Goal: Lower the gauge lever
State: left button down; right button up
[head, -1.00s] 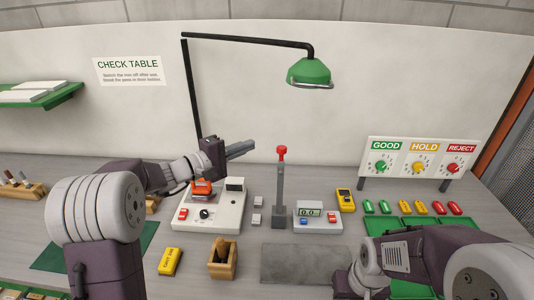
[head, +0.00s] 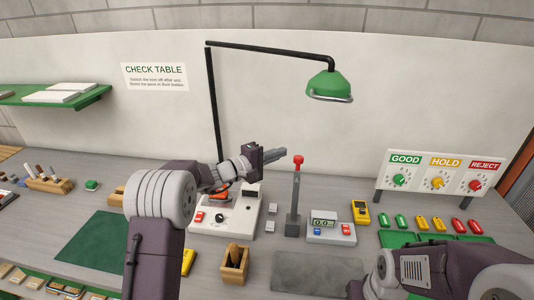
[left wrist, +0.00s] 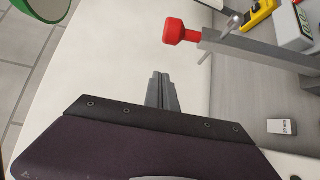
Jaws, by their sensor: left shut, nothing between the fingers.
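The gauge lever (head: 294,202) is a grey upright post with a red knob (head: 298,160) on top, standing on the table beside a small digital readout box (head: 331,229). In the left wrist view the red knob (left wrist: 180,32) and grey post (left wrist: 255,50) show at the upper right. My left gripper (head: 281,154) is shut and empty, just left of the knob at about its height in the head view, apart from it. In the left wrist view its closed fingers (left wrist: 162,90) point up the picture, left of the knob. My right arm shows at the lower right, but its gripper is not visible.
A white tester box (head: 236,225) with an orange part stands below my left arm. A wooden holder (head: 234,265) and a grey mat (head: 317,274) lie in front. A green lamp (head: 328,86) hangs above. Yellow meter (head: 360,212) and coloured parts lie to the right.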

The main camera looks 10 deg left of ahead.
pick_arm(q)
jog(key=s+d, duration=0.1)
jog(key=s+d+p, duration=0.1)
jog(key=d, duration=0.1)
jog(key=shift+s+r, duration=0.15)
jog(key=shift+s, duration=0.05)
pick_arm(e)
notch_tip(320, 180, up, 2)
jog(key=shift+r, duration=0.1)
pick_arm(q)
jog(key=shift+w, duration=0.1)
